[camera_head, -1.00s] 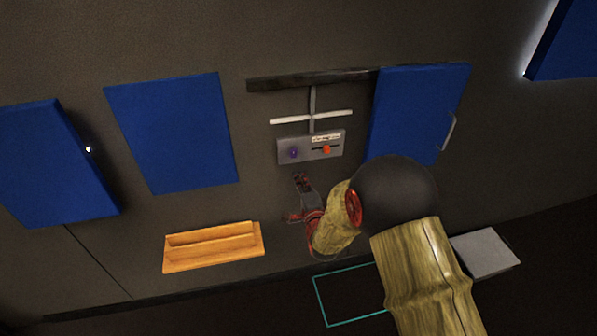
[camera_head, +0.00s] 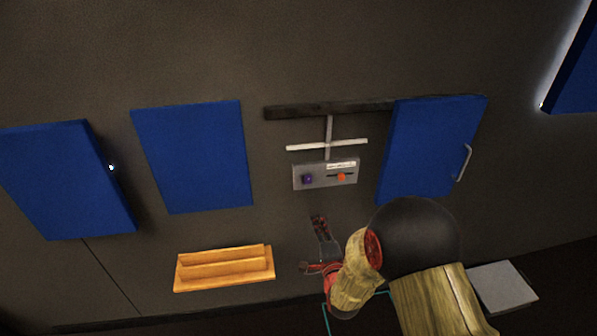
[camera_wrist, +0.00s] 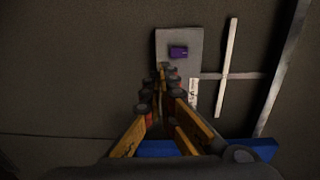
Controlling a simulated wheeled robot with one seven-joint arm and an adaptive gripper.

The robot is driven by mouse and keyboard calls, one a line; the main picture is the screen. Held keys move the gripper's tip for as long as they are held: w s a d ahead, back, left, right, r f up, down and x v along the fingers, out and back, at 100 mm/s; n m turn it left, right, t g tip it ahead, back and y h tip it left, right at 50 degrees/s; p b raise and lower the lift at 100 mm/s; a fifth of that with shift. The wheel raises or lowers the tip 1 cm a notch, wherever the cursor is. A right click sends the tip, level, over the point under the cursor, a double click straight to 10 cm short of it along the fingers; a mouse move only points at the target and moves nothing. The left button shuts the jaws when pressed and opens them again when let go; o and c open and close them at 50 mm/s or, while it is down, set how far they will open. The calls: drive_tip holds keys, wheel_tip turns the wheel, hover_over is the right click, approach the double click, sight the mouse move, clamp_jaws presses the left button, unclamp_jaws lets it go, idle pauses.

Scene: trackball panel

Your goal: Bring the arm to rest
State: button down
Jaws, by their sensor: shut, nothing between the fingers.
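My gripper (camera_head: 319,222) is in front of the wall, a little below the grey control panel (camera_head: 311,183) in the head view. It is shut and empty, and apart from the panel in that view. The panel carries a purple trackball (camera_head: 307,179) on the left, an orange slider knob (camera_head: 341,177) on the right and a white label (camera_head: 341,165). In the wrist view my gripper's fingers (camera_wrist: 163,70) come together in front of the panel (camera_wrist: 178,38), just below the purple part (camera_wrist: 178,52). The fingers hide the panel's lower part there.
A white cross-shaped bar (camera_head: 327,145) hangs above the panel under a dark rail (camera_head: 330,109). Blue panels (camera_head: 195,155) flank it, and the right one (camera_head: 430,150) has a handle (camera_head: 464,162). An orange shelf (camera_head: 224,268) sits lower left. A grey slab (camera_head: 502,287) lies lower right.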

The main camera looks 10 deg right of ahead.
drive_tip(key=s+f+n+g, duration=0.5)
drive_tip(key=f+n+g, duration=0.1)
drive_tip(key=f, duration=0.6)
drive_tip(key=s+f+n+g, duration=0.1)
drive_tip(key=s+n+g, duration=0.3)
drive_tip(key=s, duration=0.2)
drive_tip(key=s+r+n+g, duration=0.5)
drive_tip(key=s+r+n, duration=0.3)
drive_tip(key=s+r, duration=1.25)
wheel_tip(320, 180, up, 12)
drive_tip(key=s+t, duration=0.1)
drive_tip(key=t, duration=0.2)
drive_tip(key=shift+s+d+f, duration=0.2)
drive_tip(key=shift+s+d, duration=0.15)
drive_tip(key=shift+s, duration=0.05)
